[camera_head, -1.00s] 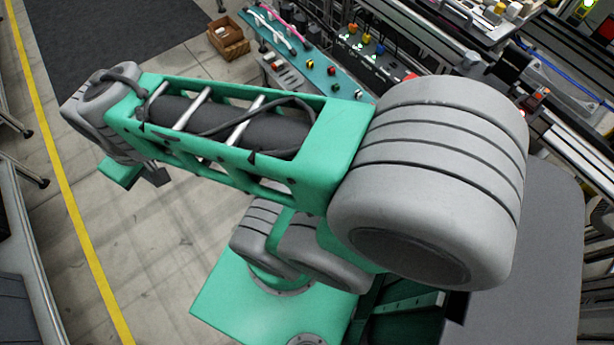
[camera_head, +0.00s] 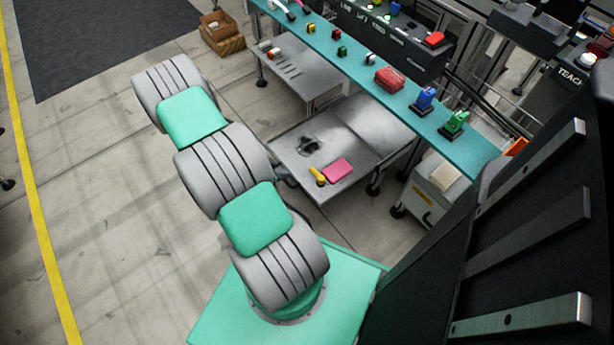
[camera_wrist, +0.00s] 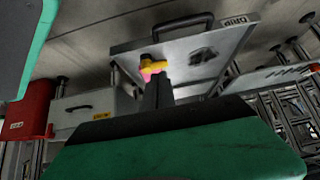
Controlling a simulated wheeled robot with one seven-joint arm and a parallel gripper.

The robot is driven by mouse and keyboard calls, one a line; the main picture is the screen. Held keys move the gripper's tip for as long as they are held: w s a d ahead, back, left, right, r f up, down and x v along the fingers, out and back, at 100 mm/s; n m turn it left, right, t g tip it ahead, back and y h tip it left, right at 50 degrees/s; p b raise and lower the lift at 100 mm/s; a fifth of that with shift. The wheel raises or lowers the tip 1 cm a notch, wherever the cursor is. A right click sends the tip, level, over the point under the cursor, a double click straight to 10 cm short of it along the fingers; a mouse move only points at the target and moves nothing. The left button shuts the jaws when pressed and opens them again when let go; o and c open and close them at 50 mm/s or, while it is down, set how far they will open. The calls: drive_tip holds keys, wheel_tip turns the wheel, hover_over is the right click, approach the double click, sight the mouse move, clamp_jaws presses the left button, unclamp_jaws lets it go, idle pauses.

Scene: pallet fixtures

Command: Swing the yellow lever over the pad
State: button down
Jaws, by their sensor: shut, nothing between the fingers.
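The yellow lever (camera_head: 317,176) sits on a grey tray table, just left of the pink pad (camera_head: 338,171) and not across it. Only a bit of the pink pad (camera_wrist: 148,75) shows there, beside the fingertips. My gripper (camera_wrist: 158,84) is shut and empty, its dark fingers pointing toward the lever's near end; I cannot tell whether they touch. In the head view my arm hides the gripper.
The grey tray table (camera_head: 360,125) also carries a dark fixture (camera_head: 308,146). A teal bench (camera_head: 400,105) with a red block (camera_head: 390,78), a blue piece (camera_head: 426,97) and a green piece (camera_head: 455,122) runs above it. A white cart (camera_head: 437,185) stands to the right.

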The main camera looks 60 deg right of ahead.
drive_tip(key=b, duration=0.4)
approach(317, 176)
drive_tip(key=d+f, duration=0.2)
drive_tip(key=f, duration=0.1)
drive_tip(key=d+f, duration=0.2)
drive_tip(key=shift+w+f, duration=0.25)
drive_tip(key=shift+w, duration=0.15)
drive_tip(key=shift+s+d, duration=0.1)
drive_tip(key=shift+d, duration=0.25)
